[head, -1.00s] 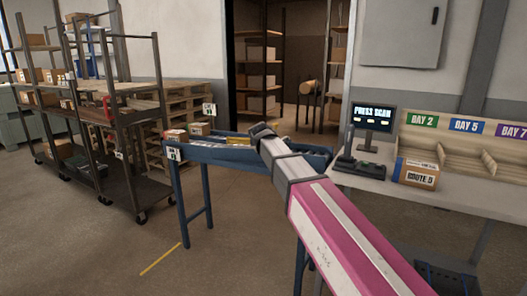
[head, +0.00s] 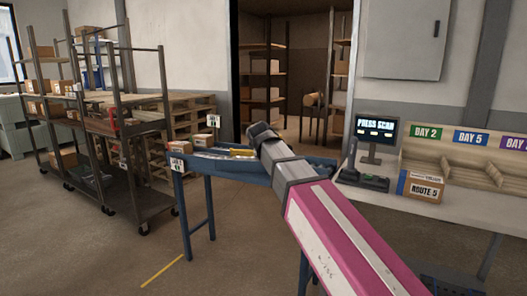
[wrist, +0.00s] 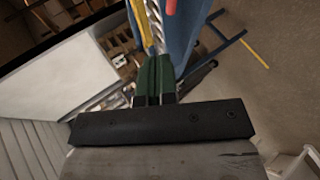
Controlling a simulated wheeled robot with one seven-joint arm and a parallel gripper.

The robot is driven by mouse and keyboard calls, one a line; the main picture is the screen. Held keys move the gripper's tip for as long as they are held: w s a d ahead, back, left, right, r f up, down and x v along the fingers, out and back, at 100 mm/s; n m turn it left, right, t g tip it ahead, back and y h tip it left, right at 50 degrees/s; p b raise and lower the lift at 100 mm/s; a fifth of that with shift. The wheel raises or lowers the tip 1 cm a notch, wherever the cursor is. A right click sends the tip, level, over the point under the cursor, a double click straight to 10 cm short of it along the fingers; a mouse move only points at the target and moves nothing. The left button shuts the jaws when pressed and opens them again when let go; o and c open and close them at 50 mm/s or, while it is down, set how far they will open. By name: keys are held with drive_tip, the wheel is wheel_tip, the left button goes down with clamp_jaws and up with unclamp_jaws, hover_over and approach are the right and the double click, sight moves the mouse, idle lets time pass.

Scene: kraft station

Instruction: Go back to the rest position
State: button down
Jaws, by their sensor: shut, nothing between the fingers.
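My gripper (wrist: 155,75) shows in the wrist view with its two green fingers together and nothing between them. Beyond the fingertips lie a blue conveyor frame and its rollers, seen at a steep tilt. In the head view my pink and grey arm reaches forward over the blue conveyor (head: 254,172). The gripper itself is hidden behind the arm's far end there.
Small boxes (head: 203,139) sit at the conveyor's left end. A shelf cart (head: 130,170) stands left. Floor at front left is clear.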

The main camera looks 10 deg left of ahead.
drive_tip(key=s+d+f+m+g+h, duration=0.25)
drive_tip(key=d+f+m+g, duration=0.4)
drive_tip(key=d+f, duration=1.45)
drive_tip(key=s+d+f+m+g, duration=0.2)
drive_tip(key=s+d+f+m, duration=0.4)
drive_tip(key=f, duration=0.4)
drive_tip(key=s+d+f+m+g+y, duration=0.1)
drive_tip(key=s+d+f+m+g, duration=0.1)
drive_tip(key=s+d+f+m, duration=0.4)
drive_tip(key=s+d+f, duration=0.3)
drive_tip(key=s+f, duration=0.1)
drive_tip(key=f, duration=0.1)
drive_tip(key=shift+d+f, duration=0.2)
drive_tip(key=shift+g+y, duration=0.25)
